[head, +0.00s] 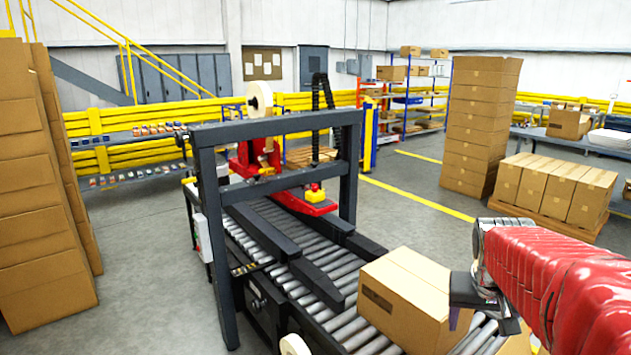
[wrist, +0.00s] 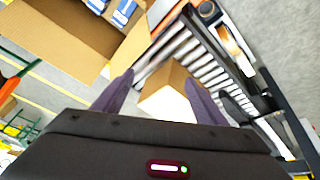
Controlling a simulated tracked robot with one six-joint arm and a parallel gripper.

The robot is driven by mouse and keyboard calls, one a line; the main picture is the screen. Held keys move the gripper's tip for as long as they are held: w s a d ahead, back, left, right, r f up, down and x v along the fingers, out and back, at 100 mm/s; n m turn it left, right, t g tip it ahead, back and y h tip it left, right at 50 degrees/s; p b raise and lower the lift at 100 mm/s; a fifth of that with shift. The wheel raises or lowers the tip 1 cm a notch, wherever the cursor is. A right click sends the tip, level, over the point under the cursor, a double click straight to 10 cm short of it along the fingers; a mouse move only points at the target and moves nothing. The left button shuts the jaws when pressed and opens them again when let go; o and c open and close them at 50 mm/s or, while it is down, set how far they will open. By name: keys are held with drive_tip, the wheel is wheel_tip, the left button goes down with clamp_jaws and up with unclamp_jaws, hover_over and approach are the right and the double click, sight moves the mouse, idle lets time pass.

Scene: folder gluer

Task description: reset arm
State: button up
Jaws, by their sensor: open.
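My gripper (wrist: 160,77) is open, its two dark fingers spread apart with a cardboard box (wrist: 172,97) visible beyond and between them. In the head view my gripper (head: 462,318) shows at the right, at the end of my red-sleeved arm, close to the right side of the same box (head: 405,297). That box sits closed on the roller conveyor (head: 345,328). Whether the fingers touch it cannot be told. Nothing is seen held.
A dark machine frame (head: 350,180) with a red tape head (head: 255,160) spans the conveyor. Stacked boxes (head: 480,125) stand at the back right, more boxes (head: 555,190) on a pallet nearer. Tall cardboard stacks (head: 40,190) fill the left. An open carton (wrist: 70,60) shows in the wrist view.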

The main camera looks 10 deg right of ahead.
drive_tip(key=s+a+n+t+y, duration=0.1)
drive_tip(key=s+a, duration=0.4)
drive_tip(key=a, duration=0.7)
drive_tip(key=s+a+n+t+y, duration=0.1)
drive_tip(key=s+a+n, duration=0.3)
drive_tip(key=a, duration=0.9)
drive_tip(key=shift+s+n+y, duration=0.3)
drive_tip(key=shift+s+y, duration=0.3)
drive_tip(key=shift+s, duration=0.1)
